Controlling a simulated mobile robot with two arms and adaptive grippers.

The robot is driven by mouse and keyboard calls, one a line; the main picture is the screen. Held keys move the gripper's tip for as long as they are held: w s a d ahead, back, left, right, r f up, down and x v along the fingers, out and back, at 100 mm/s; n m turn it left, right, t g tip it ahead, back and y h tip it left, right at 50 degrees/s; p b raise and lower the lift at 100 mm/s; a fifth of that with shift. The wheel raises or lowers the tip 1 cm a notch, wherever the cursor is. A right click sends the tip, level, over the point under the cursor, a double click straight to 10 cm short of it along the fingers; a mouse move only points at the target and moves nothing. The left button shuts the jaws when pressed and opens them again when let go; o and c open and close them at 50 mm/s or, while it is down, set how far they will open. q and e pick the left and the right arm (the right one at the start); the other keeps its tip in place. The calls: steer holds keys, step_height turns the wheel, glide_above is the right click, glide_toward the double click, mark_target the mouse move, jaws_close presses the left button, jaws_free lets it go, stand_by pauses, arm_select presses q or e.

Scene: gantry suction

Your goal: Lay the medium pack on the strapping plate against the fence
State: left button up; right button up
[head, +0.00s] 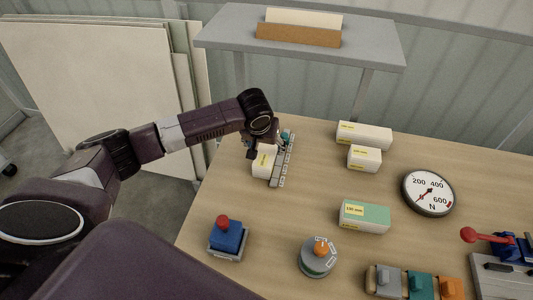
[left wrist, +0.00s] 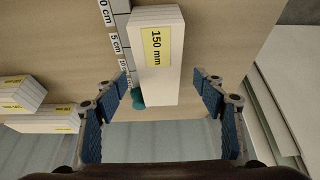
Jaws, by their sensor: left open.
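A white pack (head: 263,164) with a yellow label lies beside a ruler strip (head: 283,160) near the table's left edge. In the left wrist view the same pack (left wrist: 158,50) reads 150 mm, with the ruler (left wrist: 118,40) along its left side. My left gripper (head: 264,143) is over the pack's far end. In the left wrist view its open blue-padded fingers (left wrist: 163,88) stand either side of that end, with gaps visible. Two other white packs (head: 364,134) (head: 364,159) and a green-topped pack (head: 364,216) lie further right. I cannot tell which is the medium one.
A grey plate (head: 486,285) with a red-knobbed blue tool (head: 505,243) is at the lower right. A force dial (head: 428,193), a blue block with a red button (head: 227,237), a round orange-knobbed device (head: 319,257) and coloured blocks (head: 417,285) occupy the table.

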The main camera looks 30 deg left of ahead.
mark_target(267, 149)
arm_select(q)
steer(key=x, duration=0.3)
steer(key=shift+w+f, duration=0.1)
steer(key=shift+w, duration=0.2)
steer(key=shift+f, duration=0.15)
arm_select(e)
steer(key=shift+w+r, duration=0.3)
steer(key=shift+w, duration=0.3)
steer(key=shift+w+r, duration=0.25)
steer(key=shift+w, duration=0.3)
arm_select(q)
steer(key=shift+c, duration=0.5)
steer(key=c, duration=1.6)
steer(key=shift+w, duration=0.1)
steer(key=shift+c, duration=0.2)
arm_select(e)
steer(key=shift+s+f, duration=0.1)
steer(key=shift+s, duration=0.25)
